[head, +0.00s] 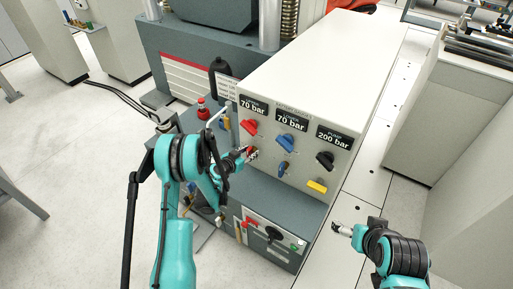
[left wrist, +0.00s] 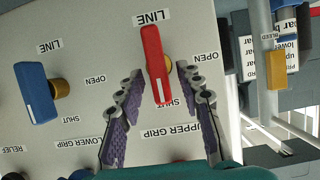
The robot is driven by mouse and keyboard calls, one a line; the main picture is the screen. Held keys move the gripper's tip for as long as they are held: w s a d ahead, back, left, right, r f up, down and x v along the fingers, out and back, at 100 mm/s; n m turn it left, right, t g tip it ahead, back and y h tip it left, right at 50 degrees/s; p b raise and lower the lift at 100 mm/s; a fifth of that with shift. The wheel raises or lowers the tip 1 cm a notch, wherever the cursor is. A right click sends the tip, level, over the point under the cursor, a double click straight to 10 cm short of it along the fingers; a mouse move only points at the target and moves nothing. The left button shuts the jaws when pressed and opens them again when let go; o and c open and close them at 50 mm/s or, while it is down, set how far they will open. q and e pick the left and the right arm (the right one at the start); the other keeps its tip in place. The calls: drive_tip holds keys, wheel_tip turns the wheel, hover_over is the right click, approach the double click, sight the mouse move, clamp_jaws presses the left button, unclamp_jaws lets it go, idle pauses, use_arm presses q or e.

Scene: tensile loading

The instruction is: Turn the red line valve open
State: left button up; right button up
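The red line valve (left wrist: 157,65) is a red lever on a brass stem, centred in the left wrist view, which sees the panel upside down. Its white-marked end lies by the SHUT label, and OPEN is to the right. My left gripper (left wrist: 158,72) is open, one finger on each side of the lever, with visible gaps. In the head view the left gripper (head: 248,153) is at the lower red lever on the panel front, largely covering it. My right gripper (head: 337,227) is away from the panel at lower right; its finger opening is too small to judge.
The blue line lever (left wrist: 42,92) is beside the red one. A larger red handle (head: 250,127) sits above on the panel, near blue (head: 286,141) and black (head: 325,160) handles.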

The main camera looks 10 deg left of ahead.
use_arm(q)
drive_tip(key=shift+w+f, duration=0.1)
drive_tip(key=shift+w, duration=0.05)
clamp_jaws()
drive_tip(key=shift+a+n, duration=0.1)
drive_tip(key=shift+n, duration=0.2)
drive_tip(key=shift+w+a+f+n+t+h, duration=0.15)
drive_tip(key=shift+a+f+n+h, duration=0.15)
drive_tip(key=shift+n+h, duration=1.4)
drive_tip(key=shift+w+a+f+n+t+h, duration=0.1)
drive_tip(key=shift+a+f+n+h, duration=0.45)
drive_tip(key=shift+n, duration=2)
drive_tip(key=shift+w+a+n+t+h, duration=0.1)
drive_tip(key=shift+n+t+h, duration=0.05)
drive_tip(key=shift+n+h, duration=1.65)
drive_tip(key=shift+n+y, duration=0.35)
drive_tip(key=shift+n, duration=0.2)
